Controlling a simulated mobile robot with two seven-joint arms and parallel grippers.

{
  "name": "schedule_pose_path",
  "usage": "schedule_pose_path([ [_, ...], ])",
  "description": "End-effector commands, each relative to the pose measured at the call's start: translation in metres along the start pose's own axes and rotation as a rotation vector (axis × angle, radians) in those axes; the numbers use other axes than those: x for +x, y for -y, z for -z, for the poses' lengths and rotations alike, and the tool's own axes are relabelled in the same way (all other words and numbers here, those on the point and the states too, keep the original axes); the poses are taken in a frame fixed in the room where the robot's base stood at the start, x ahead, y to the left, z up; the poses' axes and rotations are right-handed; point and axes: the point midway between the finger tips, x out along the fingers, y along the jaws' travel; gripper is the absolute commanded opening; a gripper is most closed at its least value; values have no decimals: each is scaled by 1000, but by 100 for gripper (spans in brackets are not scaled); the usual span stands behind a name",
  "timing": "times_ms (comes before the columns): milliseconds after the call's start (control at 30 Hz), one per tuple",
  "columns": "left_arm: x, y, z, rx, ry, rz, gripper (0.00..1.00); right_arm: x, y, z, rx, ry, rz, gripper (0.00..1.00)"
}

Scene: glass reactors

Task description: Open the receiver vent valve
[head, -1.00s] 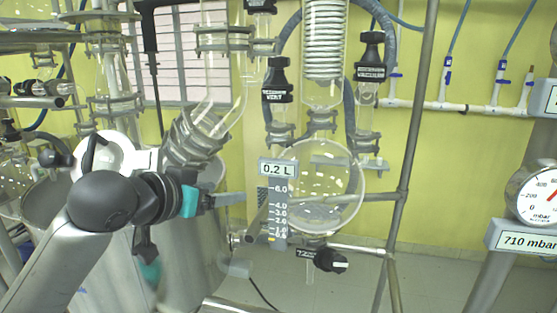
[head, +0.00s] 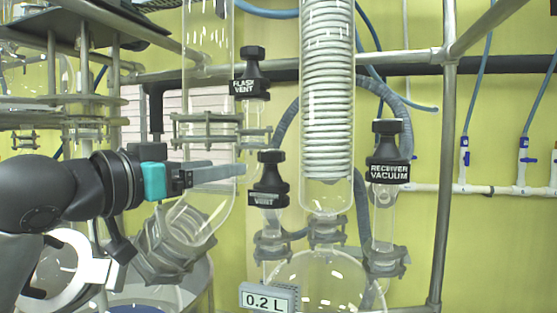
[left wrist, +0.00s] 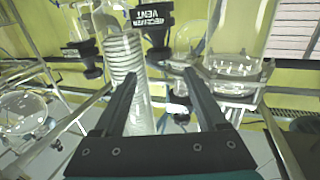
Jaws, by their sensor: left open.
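The receiver vent valve (head: 268,182) is a black knob with a white-lettered label, on a glass neck above the round receiver flask (head: 325,275). In the left wrist view its label (left wrist: 152,22) appears upside down and reads RECEIVER VENT, beyond the fingertips. My left gripper (head: 240,172) is at about the knob's height, just to its left in the head view, fingers pointing at it. In the left wrist view my left gripper (left wrist: 160,78) is open with nothing between its fingers; the valve looks apart from them. My right gripper is not in view.
The flash vent valve (head: 250,75) stands above and left of the receiver vent. The receiver vacuum valve (head: 388,160) is to its right, past the coil condenser (head: 328,100). A metal post (head: 443,170) stands farther right. A 0.2 L display (head: 266,298) is below.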

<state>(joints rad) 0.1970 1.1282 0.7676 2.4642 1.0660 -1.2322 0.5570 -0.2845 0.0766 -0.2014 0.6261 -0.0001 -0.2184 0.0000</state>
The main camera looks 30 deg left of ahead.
Motion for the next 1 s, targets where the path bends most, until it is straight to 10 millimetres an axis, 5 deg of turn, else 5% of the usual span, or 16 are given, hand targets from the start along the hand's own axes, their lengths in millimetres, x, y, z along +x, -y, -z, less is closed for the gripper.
schedule_pose_path([
  [333,34,0,2,1,3,0,74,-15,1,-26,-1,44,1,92],
  [1000,102,0,2,-1,1,0,74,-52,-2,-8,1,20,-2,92],
])
